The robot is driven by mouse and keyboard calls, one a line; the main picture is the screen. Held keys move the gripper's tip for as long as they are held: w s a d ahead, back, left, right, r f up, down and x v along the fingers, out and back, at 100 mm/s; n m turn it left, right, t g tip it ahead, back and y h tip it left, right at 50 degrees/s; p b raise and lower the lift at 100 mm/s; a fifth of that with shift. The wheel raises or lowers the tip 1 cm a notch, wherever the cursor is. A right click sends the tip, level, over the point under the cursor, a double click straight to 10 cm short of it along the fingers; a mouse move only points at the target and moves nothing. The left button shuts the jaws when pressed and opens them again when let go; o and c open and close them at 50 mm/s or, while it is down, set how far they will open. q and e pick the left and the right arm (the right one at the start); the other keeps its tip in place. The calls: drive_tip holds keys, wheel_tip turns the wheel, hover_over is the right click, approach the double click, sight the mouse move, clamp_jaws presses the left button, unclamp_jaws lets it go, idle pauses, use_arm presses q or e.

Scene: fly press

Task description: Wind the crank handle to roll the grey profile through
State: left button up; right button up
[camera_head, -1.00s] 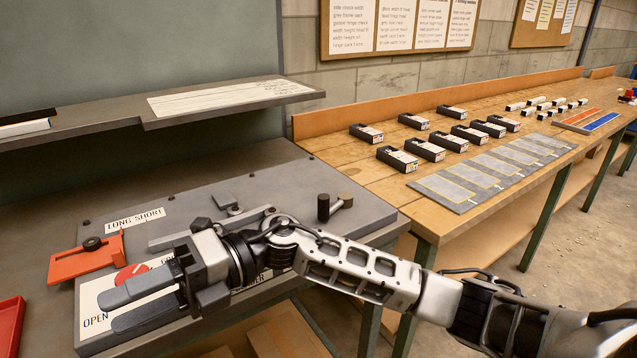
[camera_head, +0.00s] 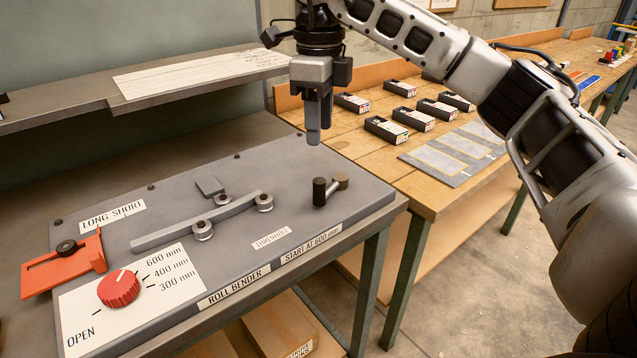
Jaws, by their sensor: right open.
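The roll bender (camera_head: 250,262) is a grey plate on a bench. The grey profile (camera_head: 180,228) lies diagonally across it, against small rollers (camera_head: 202,230). My left gripper is not in view.
A red dial (camera_head: 119,288) with millimetre marks sits at the plate's front left, near an orange stop (camera_head: 65,264). A shelf (camera_head: 150,95) overhangs behind. A wooden bench (camera_head: 455,195) with dark boxes (camera_head: 386,130) and a grey mat (camera_head: 455,155) stands right.

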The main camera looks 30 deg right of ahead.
sight(319, 175)
wheel_tip(319, 175, down, 12)
drive_tip(key=shift+r+p, duration=0.1)
drive_tip(key=shift+p, duration=0.35)
clamp_jaws()
